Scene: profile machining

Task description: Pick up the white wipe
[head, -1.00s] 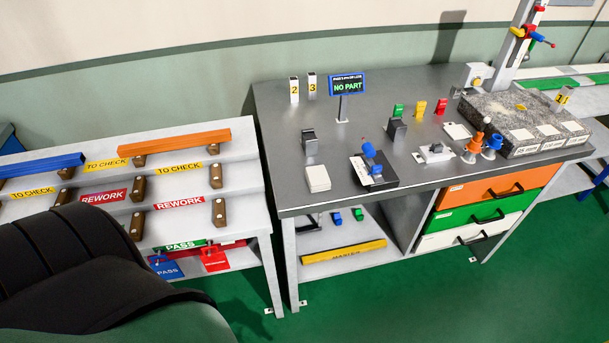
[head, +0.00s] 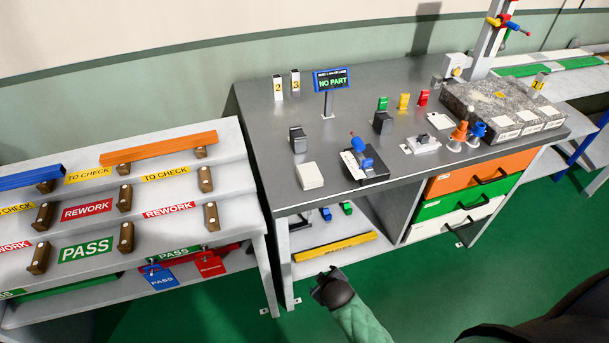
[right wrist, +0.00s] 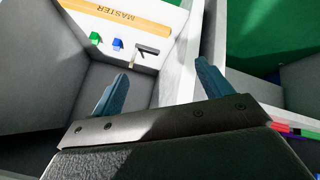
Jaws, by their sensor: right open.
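A white square pad (head: 310,176), which looks like the white wipe, lies flat near the front left of the grey bench top (head: 260,130). Nothing touches it. My right arm comes in from the lower right in the head view, its dark end in front of the bench's open shelf, below and apart from the pad. In the right wrist view my right gripper (right wrist: 160,70) is open, with nothing between its fingers. The pad is not visible in that view. My left gripper is not in view.
A blue-and-black device (head: 362,163) stands just right of the pad, and a dark block (head: 298,139) stands behind it. A "NO PART" display (head: 331,80) rises farther back. The lower shelf holds a yellow bar (head: 335,247). A stepped rack (head: 225,165) stands left.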

